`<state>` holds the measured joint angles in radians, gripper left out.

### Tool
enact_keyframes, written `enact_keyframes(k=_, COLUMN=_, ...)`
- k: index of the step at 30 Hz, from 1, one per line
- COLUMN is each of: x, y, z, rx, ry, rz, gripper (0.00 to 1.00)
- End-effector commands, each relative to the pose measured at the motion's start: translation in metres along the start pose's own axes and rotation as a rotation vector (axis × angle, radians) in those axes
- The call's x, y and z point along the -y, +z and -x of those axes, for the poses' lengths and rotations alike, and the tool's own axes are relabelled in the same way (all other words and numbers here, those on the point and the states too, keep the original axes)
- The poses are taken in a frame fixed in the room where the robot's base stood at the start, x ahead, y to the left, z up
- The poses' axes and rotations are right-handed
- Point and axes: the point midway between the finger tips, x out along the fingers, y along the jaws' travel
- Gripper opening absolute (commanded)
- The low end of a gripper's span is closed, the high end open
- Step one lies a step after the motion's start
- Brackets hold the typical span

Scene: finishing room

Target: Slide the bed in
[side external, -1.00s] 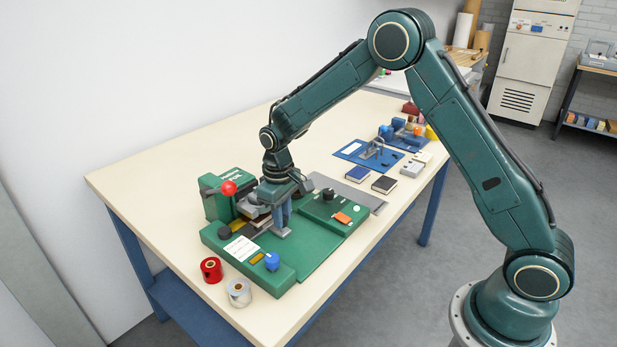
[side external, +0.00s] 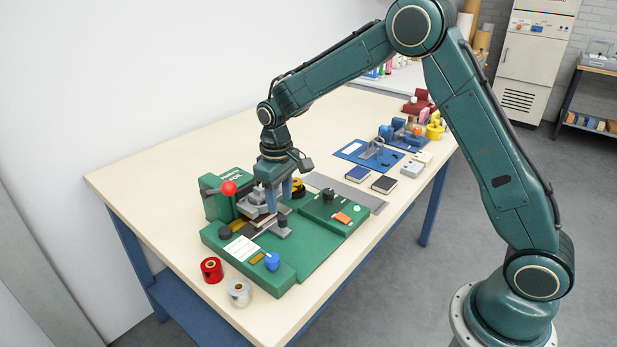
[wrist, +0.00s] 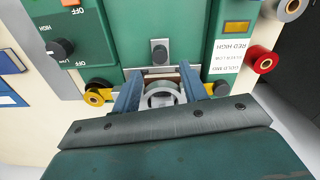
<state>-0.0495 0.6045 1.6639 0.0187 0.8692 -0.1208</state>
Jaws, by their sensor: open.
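The green foil press (side external: 222,200) stands at the left of the table, with a red-knobbed lever. Its bed (side external: 262,222) shows as a narrow strip low at the front of the press, mostly hidden by my gripper. A grey upright block (side external: 283,229), apparently the bed's handle, stands at its front end; a grey handle-like tab (wrist: 160,52) also shows in the wrist view. My gripper (side external: 279,205) points down above and beside the block, its blue fingers apart. In the wrist view the fingers (wrist: 160,78) straddle a round grey part of the press, with nothing visibly gripped.
A red foil roll (side external: 211,269) and a silver roll (side external: 240,292) stand near the table's front left. A black dial (side external: 328,195) and orange switch (side external: 342,218) sit on the base's right side.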

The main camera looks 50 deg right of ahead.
Motion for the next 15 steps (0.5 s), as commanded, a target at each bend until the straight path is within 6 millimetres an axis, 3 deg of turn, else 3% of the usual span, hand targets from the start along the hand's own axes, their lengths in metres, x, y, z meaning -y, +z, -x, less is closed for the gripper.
enact_keyframes(k=9, x=0.000, y=-0.001, z=0.056, rx=-0.006, ry=0.001, rz=0.001, gripper=0.43)
enact_keyframes(k=15, x=0.000, y=-0.001, z=0.078, rx=-0.004, ry=0.001, rz=0.001, gripper=0.43)
